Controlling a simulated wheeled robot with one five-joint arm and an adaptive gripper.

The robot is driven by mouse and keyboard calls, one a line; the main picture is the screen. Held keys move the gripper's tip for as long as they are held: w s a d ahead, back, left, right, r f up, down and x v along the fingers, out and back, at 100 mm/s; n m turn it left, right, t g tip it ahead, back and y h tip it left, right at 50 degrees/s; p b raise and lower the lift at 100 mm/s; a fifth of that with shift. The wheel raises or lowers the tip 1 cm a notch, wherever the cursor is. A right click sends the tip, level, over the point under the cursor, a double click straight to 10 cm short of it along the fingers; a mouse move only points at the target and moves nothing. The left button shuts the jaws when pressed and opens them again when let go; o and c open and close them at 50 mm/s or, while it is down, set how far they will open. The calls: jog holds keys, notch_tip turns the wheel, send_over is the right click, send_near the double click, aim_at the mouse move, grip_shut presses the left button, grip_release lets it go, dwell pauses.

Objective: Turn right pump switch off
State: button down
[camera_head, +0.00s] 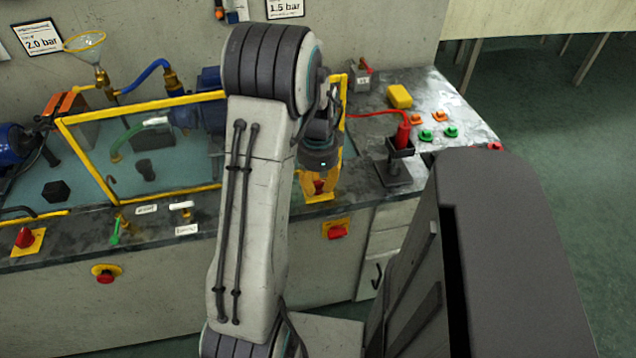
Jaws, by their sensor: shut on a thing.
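The right pump switch, a red knob (319,187) on a yellow plate, sits at the front edge of the bench, right of my forearm. My gripper (319,178) points down from above and is shut on this red knob. The wrist hides much of the fingers and the knob, so the knob's exact angle cannot be told. A similar red switch (25,237) on a yellow plate sits at the far left of the bench edge.
A glass enclosure with yellow frame (85,165) stands behind my arm. A red button (105,275) and another red switch (337,231) are on the bench front. A black stand (394,170) with a red-cabled tool is to the right. Open floor (545,120) lies at the right.

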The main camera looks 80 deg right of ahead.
jog(key=shift+n, duration=0.3)
jog(key=n, duration=0.4)
jog(key=shift+s+b, duration=0.1)
jog(key=shift+b, duration=0.2)
jog(key=n, duration=0.4)
jog(key=shift+d, duration=0.1)
jog(key=n, duration=0.5)
jog(key=shift+d, duration=0.1)
jog(key=n, duration=0.4)
jog(key=shift+d+b, duration=0.1)
jog(key=shift+b, duration=0.25)
jog(key=shift+n, duration=0.3)
jog(key=c, duration=1)
grip_release()
